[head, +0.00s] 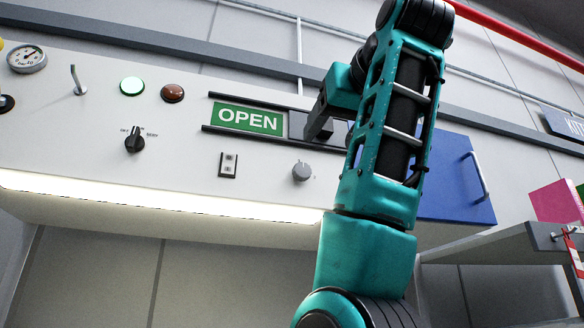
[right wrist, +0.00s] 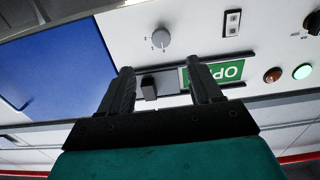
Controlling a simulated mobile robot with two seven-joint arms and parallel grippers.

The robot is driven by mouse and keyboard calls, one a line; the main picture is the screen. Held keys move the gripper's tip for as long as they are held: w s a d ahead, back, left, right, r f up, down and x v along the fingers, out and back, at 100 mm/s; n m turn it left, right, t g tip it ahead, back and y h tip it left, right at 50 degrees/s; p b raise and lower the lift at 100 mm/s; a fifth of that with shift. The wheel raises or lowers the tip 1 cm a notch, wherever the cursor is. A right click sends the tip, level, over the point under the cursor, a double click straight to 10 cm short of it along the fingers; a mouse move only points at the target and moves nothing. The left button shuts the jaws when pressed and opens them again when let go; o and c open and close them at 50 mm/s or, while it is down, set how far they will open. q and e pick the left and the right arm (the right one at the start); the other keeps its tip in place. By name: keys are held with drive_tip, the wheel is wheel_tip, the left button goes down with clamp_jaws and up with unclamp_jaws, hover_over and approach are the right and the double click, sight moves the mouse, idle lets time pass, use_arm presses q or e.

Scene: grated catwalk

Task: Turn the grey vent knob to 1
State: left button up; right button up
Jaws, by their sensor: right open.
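The grey vent knob (head: 301,171) is on the pale panel, below the dark sliding plate and right of a small socket. It also shows in the right wrist view (right wrist: 161,39), with small marks beside it too fine to read; I cannot tell which mark it points to. My right gripper (head: 318,120) is above the knob in the head view, in front of the sliding plate and partly hidden by my teal arm. In the right wrist view its two dark fingers (right wrist: 161,72) are apart and empty, with the knob beyond their tips. My left gripper is not in view.
A green OPEN sign (head: 247,118) sits beside the sliding plate between dark rails. A black selector knob (head: 135,139), green lamp (head: 132,86), red-brown lamp (head: 172,93) and metal hook (head: 77,80) are left. A blue door (head: 458,185) with a handle is right.

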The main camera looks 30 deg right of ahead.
sight(303, 171)
drive_tip(key=p+x, duration=0.3)
drive_tip(key=x, duration=0.9)
drive_tip(key=shift+w+r, duration=0.15)
drive_tip(key=shift+w, duration=0.15)
drive_tip(key=shift+c, duration=0.3)
drive_tip(key=c, duration=1)
